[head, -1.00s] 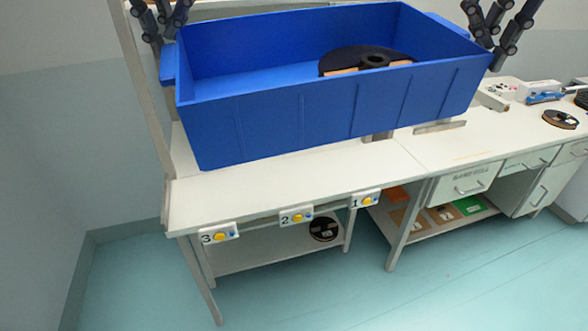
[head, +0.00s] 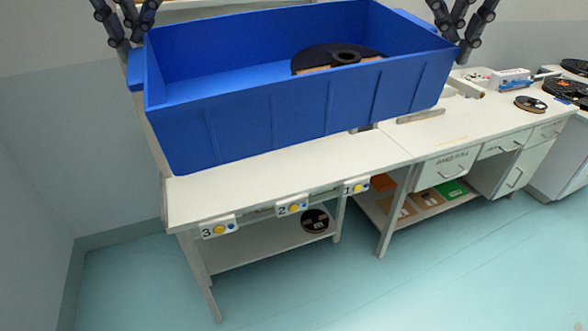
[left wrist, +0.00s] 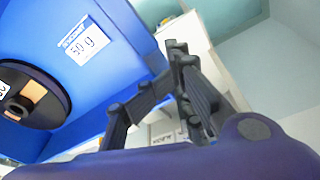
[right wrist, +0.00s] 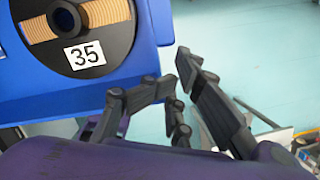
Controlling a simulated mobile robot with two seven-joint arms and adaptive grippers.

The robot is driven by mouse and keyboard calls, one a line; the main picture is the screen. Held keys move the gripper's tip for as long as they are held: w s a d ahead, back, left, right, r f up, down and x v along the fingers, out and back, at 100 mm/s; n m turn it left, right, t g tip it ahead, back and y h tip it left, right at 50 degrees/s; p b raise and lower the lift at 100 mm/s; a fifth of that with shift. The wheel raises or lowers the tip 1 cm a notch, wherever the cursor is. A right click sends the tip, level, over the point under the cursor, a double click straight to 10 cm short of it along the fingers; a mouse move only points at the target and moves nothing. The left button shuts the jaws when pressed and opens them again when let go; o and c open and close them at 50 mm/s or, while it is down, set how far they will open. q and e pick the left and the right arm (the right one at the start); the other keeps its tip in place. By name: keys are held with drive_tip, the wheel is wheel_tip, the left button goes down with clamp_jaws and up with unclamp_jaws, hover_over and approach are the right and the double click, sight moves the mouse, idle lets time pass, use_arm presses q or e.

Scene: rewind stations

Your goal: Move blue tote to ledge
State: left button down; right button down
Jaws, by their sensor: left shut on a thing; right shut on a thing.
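The blue tote (head: 300,115) hangs in front of and above the white bench, roughly level and slightly turned. A black reel with tan windings (head: 345,57) lies inside it; its 35 label shows in the right wrist view (right wrist: 85,52). My left gripper (head: 130,38) is shut at the tote's left end, where a handle (head: 135,70) sticks out. My right gripper (head: 462,40) is shut at its right end. A 50 g label (left wrist: 83,41) is on the tote wall. Much of the bench top behind the tote is hidden.
The white bench (head: 300,160) has a bare front strip and numbered button boxes (head: 293,208) on its front edge. A pale ledge or rail (head: 205,12) shows behind the tote. More reels (head: 530,103) lie at the right. A reel (head: 315,221) sits on the lower shelf.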

use_arm(q)
drive_tip(key=shift+d, duration=0.45)
use_arm(e)
drive_tip(key=shift+a, duration=0.35)
